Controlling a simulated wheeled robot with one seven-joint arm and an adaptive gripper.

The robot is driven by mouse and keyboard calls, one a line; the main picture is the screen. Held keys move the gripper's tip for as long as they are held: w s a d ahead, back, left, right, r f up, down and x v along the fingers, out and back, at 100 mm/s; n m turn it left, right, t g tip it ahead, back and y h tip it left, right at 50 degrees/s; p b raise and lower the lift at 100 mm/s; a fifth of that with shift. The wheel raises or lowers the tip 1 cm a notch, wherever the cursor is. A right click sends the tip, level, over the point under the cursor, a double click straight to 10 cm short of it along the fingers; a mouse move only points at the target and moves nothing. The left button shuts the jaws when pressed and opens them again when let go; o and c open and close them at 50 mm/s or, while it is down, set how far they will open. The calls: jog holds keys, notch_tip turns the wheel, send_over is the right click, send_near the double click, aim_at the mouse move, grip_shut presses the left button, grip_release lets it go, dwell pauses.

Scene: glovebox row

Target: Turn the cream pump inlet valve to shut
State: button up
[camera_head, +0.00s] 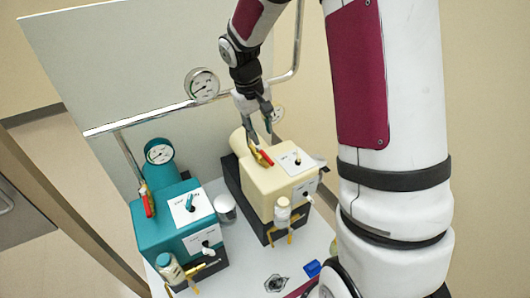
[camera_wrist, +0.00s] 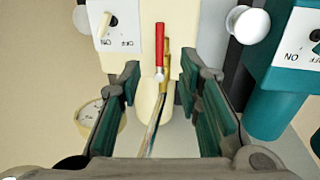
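The cream pump (camera_head: 278,185) stands on a dark base on the white bench. Its inlet valve (camera_head: 257,156) is brass with a red lever (camera_head: 266,158), on top at the pump's rear end. In the wrist view the red lever (camera_wrist: 159,48) lies roughly in line with the brass pipe (camera_wrist: 166,60). My gripper (camera_head: 257,132) is just above and behind the valve, pointing down. In the wrist view my gripper (camera_wrist: 168,78) is open, its green-padded fingers on either side of the pipe, with the lever beyond the fingertips. I see no contact with the lever.
A teal pump (camera_head: 165,225) with its own red-lever valve (camera_head: 148,204) stands to the left. A metal rail (camera_head: 160,117) with gauges (camera_head: 202,84) runs behind. A blue item (camera_head: 312,268) lies at the front.

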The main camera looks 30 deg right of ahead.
aim_at(268, 158)
jog(key=f, duration=0.3)
jog(key=d+f, duration=0.1)
jog(key=f, duration=0.3)
jog(key=d+f+p, duration=0.1)
jog(key=f, duration=0.2)
jog(key=shift+f, duration=0.2)
jog(key=shift+c, duration=0.2)
grip_shut()
